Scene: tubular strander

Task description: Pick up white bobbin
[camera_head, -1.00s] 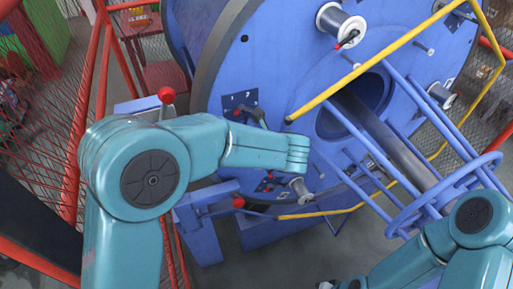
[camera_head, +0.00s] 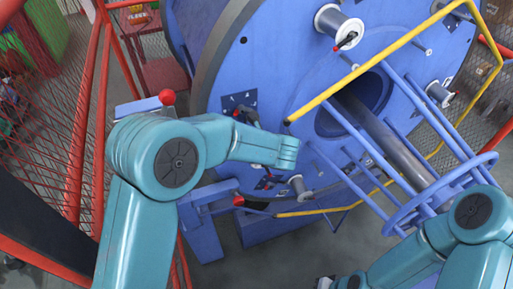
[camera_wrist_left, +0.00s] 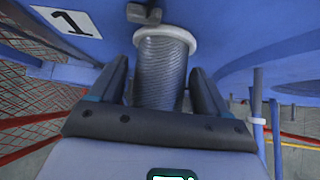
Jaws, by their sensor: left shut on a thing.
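In the left wrist view, a bobbin (camera_wrist_left: 160,75) with a white flange and grey windings stands between the two dark fingers of my left gripper (camera_wrist_left: 160,95). The fingers are shut on its sides. Its far end is by the blue disc, and I cannot tell whether it is still seated there. In the head view, my left forearm reaches to the lower part of the disc and hides the gripper. A small bobbin (camera_head: 298,187) shows just below the end of that arm. My right arm is at the lower right, and its gripper cannot be made out clearly.
The big blue disc (camera_head: 285,60) carries other bobbins at the top (camera_head: 338,25) and right (camera_head: 440,94). A yellow bar (camera_head: 370,62) and blue rods around a central shaft stand out from it. Red mesh fencing (camera_head: 85,130) is at left. A number 1 plate (camera_wrist_left: 68,20) is near the held bobbin.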

